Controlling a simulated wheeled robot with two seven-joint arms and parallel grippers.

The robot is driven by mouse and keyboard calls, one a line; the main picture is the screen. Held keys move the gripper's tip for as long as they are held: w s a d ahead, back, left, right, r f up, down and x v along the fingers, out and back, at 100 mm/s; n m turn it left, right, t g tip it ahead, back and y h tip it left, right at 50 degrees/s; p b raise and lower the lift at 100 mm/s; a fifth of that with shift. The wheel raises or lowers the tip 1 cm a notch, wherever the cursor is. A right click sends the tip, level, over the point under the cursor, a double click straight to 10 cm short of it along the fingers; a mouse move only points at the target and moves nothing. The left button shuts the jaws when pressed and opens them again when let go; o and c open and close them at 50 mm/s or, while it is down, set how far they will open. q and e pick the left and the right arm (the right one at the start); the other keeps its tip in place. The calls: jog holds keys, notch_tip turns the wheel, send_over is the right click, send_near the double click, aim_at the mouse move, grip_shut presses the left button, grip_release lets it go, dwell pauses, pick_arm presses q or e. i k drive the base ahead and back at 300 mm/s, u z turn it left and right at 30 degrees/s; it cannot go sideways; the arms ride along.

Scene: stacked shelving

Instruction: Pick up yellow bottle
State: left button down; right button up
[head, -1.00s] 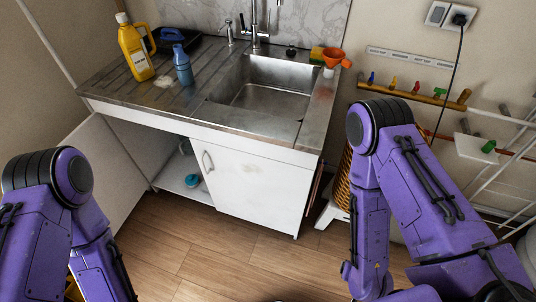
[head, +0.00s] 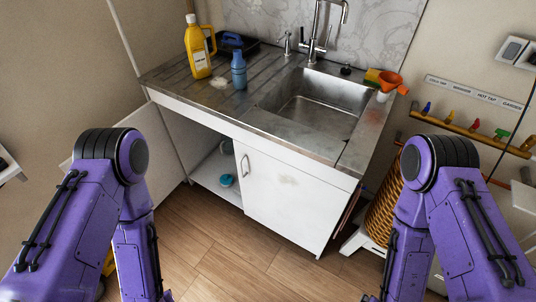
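The yellow bottle (head: 197,52) stands upright on the left end of the metal sink counter. It has a white cap, a pale label and a handle on its right side. A blue bottle (head: 238,70) stands to its right and nearer to me. My two purple arms come up from the lower left and lower right. Both reach downward, and their grippers are below the picture, so their state is hidden. Neither arm is at the bottle.
The counter (head: 160,78) has a sink basin (head: 318,105) and a tall faucet (head: 318,40). A dark tray with a blue item sits behind the bottles. The cabinet's left side is open; its white door (head: 280,205) is at the right. A wicker basket (head: 382,215) stands at right. Wooden floor lies in front.

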aim_at(195, 41)
jog(key=u, duration=2.25)
jog(key=i, duration=1.95)
jog(key=z, duration=3)
